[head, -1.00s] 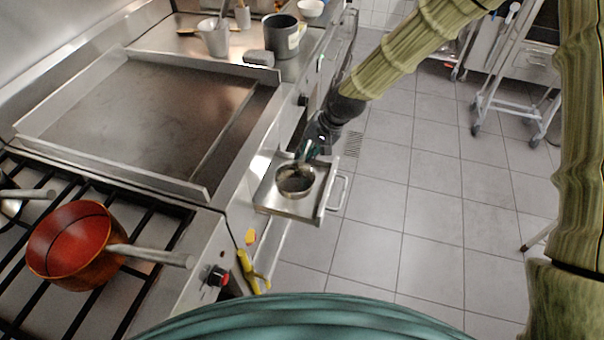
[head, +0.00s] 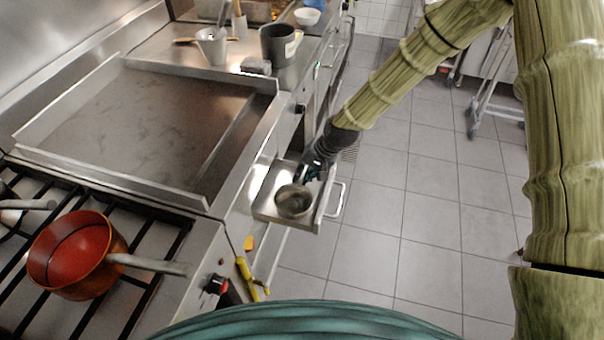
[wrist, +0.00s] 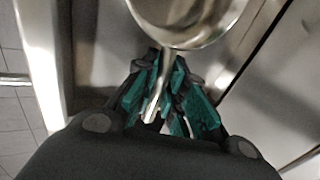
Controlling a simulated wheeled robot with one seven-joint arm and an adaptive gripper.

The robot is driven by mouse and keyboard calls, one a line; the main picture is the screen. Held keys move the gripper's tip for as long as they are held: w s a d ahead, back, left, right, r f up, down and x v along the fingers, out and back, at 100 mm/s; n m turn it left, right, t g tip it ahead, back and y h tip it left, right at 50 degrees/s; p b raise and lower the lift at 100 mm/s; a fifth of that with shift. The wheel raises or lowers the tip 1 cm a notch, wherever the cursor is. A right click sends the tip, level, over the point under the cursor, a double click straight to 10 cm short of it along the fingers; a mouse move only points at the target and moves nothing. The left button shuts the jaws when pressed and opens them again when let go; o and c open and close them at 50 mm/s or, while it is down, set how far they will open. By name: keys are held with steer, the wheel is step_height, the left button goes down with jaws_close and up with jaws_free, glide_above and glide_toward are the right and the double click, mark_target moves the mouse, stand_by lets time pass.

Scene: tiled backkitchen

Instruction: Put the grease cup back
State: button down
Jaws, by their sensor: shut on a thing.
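The grease cup (head: 293,203) is a small round metal cup in the open drawer (head: 267,203) under the griddle. In the wrist view the cup (wrist: 187,28) is at the top, with its thin handle running down between my fingers. My gripper (head: 308,174) is shut on that handle, on the far side of the cup; it also shows in the wrist view (wrist: 163,92). The cup is inside the drawer's outline; whether it touches the drawer floor I cannot tell.
The griddle (head: 140,120) lies left of the drawer. A red pan (head: 70,255) sits on the burner grates at lower left. A grey pitcher (head: 278,45) and a white pot (head: 212,47) stand at the back.

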steer(key=c, duration=1.5)
jaws_free()
steer(key=shift+f, duration=0.1)
steer(key=shift+b+v, duration=0.95)
steer(key=shift+v, duration=5.15)
